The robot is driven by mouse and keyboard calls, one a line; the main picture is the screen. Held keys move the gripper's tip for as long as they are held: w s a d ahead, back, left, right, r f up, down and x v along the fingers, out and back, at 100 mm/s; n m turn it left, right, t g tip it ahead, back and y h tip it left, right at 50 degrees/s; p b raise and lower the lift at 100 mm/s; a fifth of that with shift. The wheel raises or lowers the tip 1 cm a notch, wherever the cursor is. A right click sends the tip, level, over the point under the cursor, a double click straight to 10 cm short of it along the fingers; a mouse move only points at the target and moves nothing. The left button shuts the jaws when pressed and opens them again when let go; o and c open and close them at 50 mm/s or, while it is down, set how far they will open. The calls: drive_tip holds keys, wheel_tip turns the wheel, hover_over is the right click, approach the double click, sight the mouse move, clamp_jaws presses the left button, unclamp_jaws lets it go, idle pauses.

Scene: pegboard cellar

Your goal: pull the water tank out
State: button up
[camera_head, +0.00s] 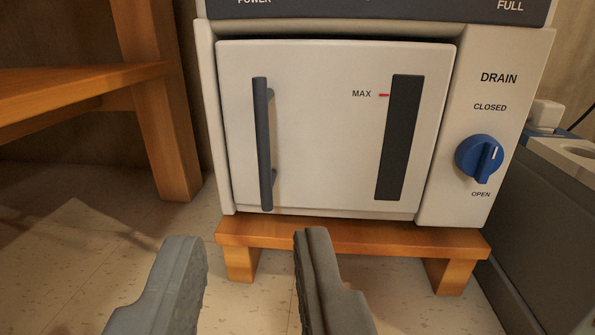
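The water tank (325,130) shows as a white front panel set in a white appliance, flush or nearly so with its housing. A dark vertical bar handle (263,145) stands on its left side. A dark level window (398,140) with a red MAX mark is on its right side. My gripper (250,245) is open and empty, its two grey fingers apart, low in the picture below the handle. The fingers do not touch the handle in this view. The blue drain knob (480,158) is to the right of the tank, between the CLOSED and OPEN labels.
The appliance stands on a low wooden stand (355,238) on the tiled floor. A wooden shelf (80,90) with a post is at the left. A dark grey cabinet or bin (540,220) is close on the right. The floor at lower left is clear.

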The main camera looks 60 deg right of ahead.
sight(262, 123)
drive_tip(key=x, duration=1.7)
drive_tip(key=shift+w+d+f, duration=0.1)
drive_tip(key=shift+d, duration=0.1)
clamp_jaws()
